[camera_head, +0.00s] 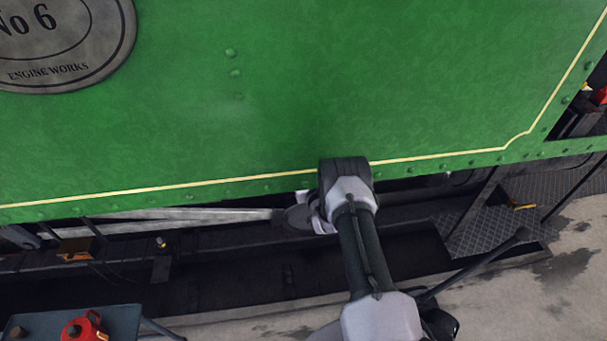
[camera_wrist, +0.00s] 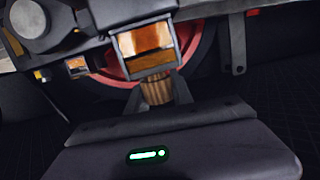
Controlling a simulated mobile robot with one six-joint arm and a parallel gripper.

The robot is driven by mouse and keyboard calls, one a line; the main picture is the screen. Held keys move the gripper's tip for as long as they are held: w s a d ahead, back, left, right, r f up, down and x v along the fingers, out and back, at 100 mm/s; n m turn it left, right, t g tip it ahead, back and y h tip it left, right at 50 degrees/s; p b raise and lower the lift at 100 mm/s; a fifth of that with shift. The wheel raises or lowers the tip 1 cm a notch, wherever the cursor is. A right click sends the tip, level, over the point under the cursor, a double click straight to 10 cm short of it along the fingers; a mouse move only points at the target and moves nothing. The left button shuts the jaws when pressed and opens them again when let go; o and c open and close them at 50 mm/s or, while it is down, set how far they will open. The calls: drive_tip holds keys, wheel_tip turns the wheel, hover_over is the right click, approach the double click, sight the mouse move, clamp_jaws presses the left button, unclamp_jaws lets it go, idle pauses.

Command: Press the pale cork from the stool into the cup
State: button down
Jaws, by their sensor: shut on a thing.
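My gripper (camera_wrist: 158,88) is shut on a brown, ridged cork (camera_wrist: 156,94) in the wrist view. The cork stands between the two dark fingers, lit orange-brown. Directly beyond it is a square grey metal box with a copper-coloured face, which looks like the cup (camera_wrist: 146,42). The cork's far end meets or overlaps the box's lower edge in the picture; I cannot tell whether it is touching or inside. In the head view my arm reaches under the green panel, and cork, cup and fingers are hidden. The stool (camera_head: 120,318) is at the lower left.
A red can (camera_head: 84,327) and a small dark object (camera_head: 17,333) are on the stool. The green panel (camera_head: 250,110) overhangs my wrist closely. Rods (camera_head: 190,215) run beneath it. A red wheel rim (camera_wrist: 205,50) lies behind the box. A tread-plate step (camera_head: 490,225) is at right.

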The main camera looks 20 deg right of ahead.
drive_tip(key=shift+f, duration=0.3)
drive_tip(key=c, duration=1)
unclamp_jaws()
drive_tip(key=shift+c, duration=0.2)
drive_tip(key=p+v, duration=0.7)
drive_tip(key=v, duration=1)
drive_tip(key=shift+s+p, duration=0.35)
